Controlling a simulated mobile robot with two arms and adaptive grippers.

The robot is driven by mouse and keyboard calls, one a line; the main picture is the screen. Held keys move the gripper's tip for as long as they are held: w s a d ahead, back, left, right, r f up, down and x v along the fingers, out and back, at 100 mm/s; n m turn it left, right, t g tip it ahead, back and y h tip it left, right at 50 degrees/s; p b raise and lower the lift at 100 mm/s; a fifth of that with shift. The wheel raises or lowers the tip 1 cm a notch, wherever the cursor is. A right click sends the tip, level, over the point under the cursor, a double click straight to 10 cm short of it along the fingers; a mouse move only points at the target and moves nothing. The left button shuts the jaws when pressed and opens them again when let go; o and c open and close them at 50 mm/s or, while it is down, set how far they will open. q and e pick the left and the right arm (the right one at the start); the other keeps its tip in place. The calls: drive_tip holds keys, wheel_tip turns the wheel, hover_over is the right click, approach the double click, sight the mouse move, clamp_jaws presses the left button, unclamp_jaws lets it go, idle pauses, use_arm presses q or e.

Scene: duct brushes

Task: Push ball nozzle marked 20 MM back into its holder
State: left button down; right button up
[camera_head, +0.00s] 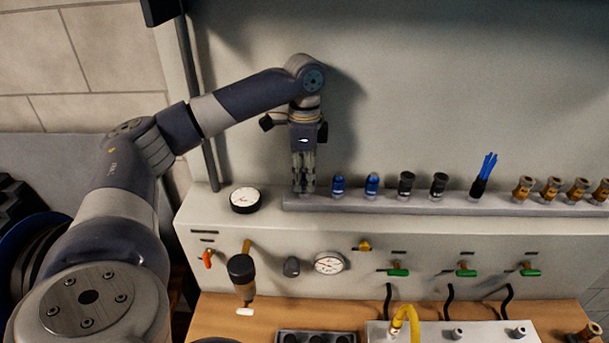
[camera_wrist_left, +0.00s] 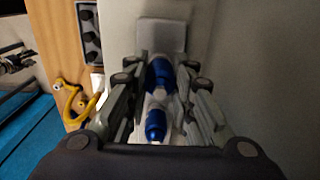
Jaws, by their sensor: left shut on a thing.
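My left gripper (camera_head: 303,183) points straight down over the left end of the grey rail (camera_head: 420,206) on top of the panel. In the left wrist view its fingers are shut on a blue ball nozzle (camera_wrist_left: 160,75) with a pale end. This nozzle is mostly hidden by the fingers in the head view. A second blue nozzle (camera_head: 338,186) stands in the rail just right of the fingers and also shows in the wrist view (camera_wrist_left: 156,124). A third blue nozzle (camera_head: 372,186) stands beside it. No 20 MM marking is readable, and the held nozzle's seating depth cannot be told.
Black nozzles (camera_head: 405,184), a blue brush (camera_head: 484,175) and several brass fittings (camera_head: 552,188) fill the rail to the right. A gauge (camera_head: 245,200) lies on the panel top to the left. The wall rises close behind.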

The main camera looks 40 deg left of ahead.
use_arm(q)
drive_tip(key=shift+f, duration=0.45)
drive_tip(key=c, duration=1.3)
unclamp_jaws()
wheel_tip(320, 180, up, 12)
drive_tip(key=shift+f, duration=0.1)
